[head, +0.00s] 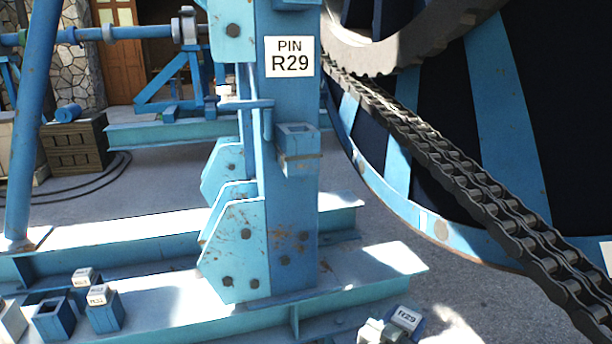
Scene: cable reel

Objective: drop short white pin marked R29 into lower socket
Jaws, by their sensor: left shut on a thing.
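The lower socket (298,150) is a blue square holder with an open top, fixed to the front of the blue post (290,215). It sits below the white sign reading PIN R29 (289,57). The pin is below and to the right of this socket, clear of it. My right gripper is not in view.
A heavy chain (470,190) runs down the right beside the big blue reel (400,180). A dark crate (78,145) stands behind at left.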

